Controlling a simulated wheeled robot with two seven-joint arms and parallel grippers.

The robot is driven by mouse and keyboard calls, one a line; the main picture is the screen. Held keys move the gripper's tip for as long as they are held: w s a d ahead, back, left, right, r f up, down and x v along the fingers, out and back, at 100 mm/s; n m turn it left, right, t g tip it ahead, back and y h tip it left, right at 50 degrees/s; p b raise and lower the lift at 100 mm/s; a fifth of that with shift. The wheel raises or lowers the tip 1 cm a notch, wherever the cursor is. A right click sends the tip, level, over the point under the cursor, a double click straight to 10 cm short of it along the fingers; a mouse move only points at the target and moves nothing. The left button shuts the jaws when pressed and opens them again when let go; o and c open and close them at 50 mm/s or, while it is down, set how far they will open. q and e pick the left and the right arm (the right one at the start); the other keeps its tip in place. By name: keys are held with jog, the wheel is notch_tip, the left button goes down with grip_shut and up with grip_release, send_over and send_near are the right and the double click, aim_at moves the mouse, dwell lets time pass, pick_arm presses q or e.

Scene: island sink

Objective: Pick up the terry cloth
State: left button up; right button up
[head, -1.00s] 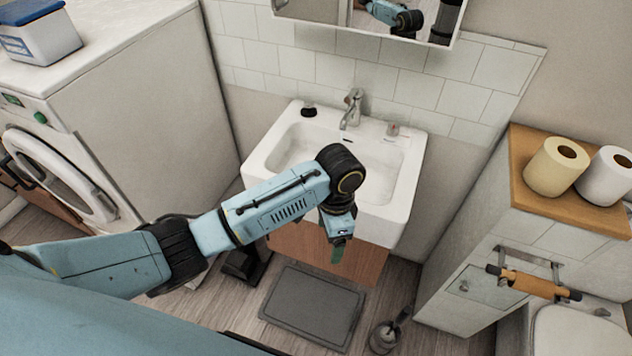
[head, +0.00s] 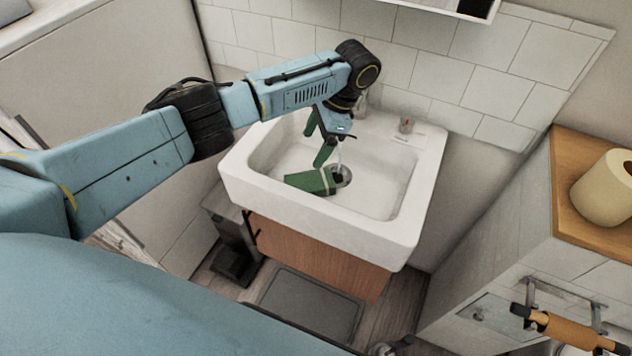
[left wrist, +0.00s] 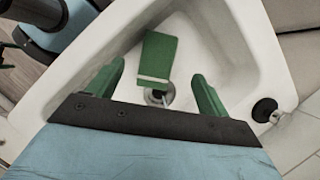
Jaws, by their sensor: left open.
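The terry cloth (head: 310,182) is a small green folded block with a pale stripe near one end. It lies in the white sink basin (head: 385,185), beside the drain (head: 343,174). In the left wrist view the cloth (left wrist: 158,55) appears between and beyond the fingers, with its striped end near the drain (left wrist: 160,96). My left gripper (head: 319,141) is open with green fingers pointing down into the basin, above the cloth. It also shows in the left wrist view (left wrist: 158,71), with nothing held. My right gripper is not in view.
The tap (head: 361,98) is partly hidden behind my left wrist. A wooden-topped cabinet (head: 570,165) carries a paper roll (head: 608,190).

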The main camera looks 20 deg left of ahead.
pick_arm(q)
jog(key=w+f, duration=0.1)
jog(key=f, duration=0.1)
jog(key=b, duration=0.2)
send_over(298, 182)
jog(key=w+d, duration=0.1)
jog(key=w, duration=0.1)
jog(key=f, duration=0.6)
jog(key=shift+s+d+f, duration=0.2)
jog(key=shift+s+f, duration=0.05)
jog(key=shift+f, duration=0.05)
jog(key=x, duration=0.4)
jog(key=shift+s+f, duration=0.25)
jog(key=shift+f, duration=0.15)
jog(key=shift+a+f+b, duration=0.1)
jog(key=shift+f+b, duration=0.2)
jog(key=shift+c, duration=1.3)
jog(key=c, duration=0.5)
jog(key=shift+c, duration=0.3)
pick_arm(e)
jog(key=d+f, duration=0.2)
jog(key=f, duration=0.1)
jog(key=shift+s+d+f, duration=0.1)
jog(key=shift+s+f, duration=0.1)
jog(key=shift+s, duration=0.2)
pick_arm(q)
jog(key=shift+r, duration=0.1)
